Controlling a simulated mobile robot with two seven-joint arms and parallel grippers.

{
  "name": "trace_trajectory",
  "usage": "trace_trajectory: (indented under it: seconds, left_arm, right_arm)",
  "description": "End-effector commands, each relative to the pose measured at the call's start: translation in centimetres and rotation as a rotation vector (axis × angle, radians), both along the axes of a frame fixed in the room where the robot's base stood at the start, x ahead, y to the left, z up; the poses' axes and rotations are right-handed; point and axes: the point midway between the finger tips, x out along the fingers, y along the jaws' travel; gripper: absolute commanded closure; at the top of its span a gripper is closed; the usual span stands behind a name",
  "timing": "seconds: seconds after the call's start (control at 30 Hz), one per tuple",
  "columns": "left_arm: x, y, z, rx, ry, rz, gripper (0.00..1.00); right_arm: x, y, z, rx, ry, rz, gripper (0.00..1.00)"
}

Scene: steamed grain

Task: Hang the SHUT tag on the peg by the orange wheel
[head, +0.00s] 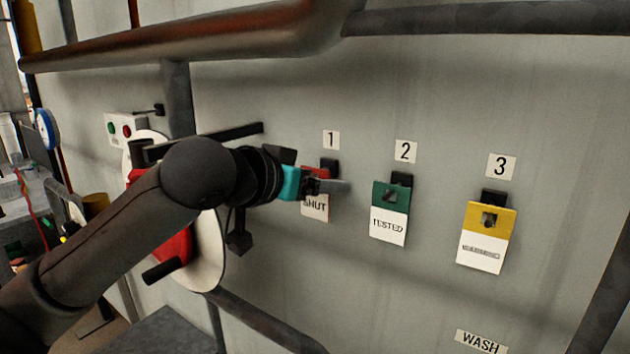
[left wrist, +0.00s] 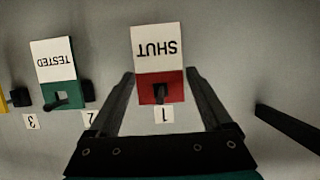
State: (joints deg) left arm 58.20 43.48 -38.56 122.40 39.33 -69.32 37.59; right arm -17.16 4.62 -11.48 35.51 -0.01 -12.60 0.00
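The SHUT tag (head: 315,208), red above and white below, hangs on the peg under label 1. In the left wrist view the SHUT tag (left wrist: 157,48) appears upside down, its red part between my fingertips. My left gripper (head: 328,186) is in front of this tag; its open fingers (left wrist: 161,76) lie one on each side, and I cannot tell whether they touch it. A red part (head: 176,246) shows on a large white disc (head: 211,250) behind my left arm, mostly hidden; I see no clearly orange wheel. My right gripper is not in view.
The green TESTED tag (head: 389,212) and a yellow tag (head: 486,237) hang right of the SHUT tag under labels 2 and 3. A thick pipe (head: 240,35) crosses above. A dark bar (left wrist: 288,128) is right of my fingers in the left wrist view.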

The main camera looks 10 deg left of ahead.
Motion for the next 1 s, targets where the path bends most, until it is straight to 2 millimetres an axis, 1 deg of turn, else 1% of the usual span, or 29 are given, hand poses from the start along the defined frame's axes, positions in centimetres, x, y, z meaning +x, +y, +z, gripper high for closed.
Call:
trace_trajectory:
  seconds: [0.03,0.07,0.6,0.63,0.9,0.93,1.0]
  left_arm:
    - [-0.01,0.02,0.01,0.000,0.000,0.000,0.24]
    - [-0.01,0.02,0.01,0.000,0.000,0.000,0.27]
    - [-0.01,0.03,0.00,0.000,0.000,0.000,0.88]
    - [-0.01,0.03,0.00,0.000,0.000,0.000,0.33]
    - [-0.01,0.03,0.00,0.000,0.000,0.000,0.03]
    - [-0.01,0.03,0.00,0.000,0.000,0.000,0.01]
    - [-0.01,0.03,0.00,0.000,0.000,0.000,0.01]
  right_arm:
    - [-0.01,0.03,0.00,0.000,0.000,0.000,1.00]
    - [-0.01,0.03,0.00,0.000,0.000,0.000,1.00]
    - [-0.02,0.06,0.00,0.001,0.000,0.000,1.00]
    - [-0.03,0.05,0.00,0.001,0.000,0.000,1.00]
    - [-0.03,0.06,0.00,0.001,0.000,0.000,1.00]
    - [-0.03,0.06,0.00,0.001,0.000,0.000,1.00]
    - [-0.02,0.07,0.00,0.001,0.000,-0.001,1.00]
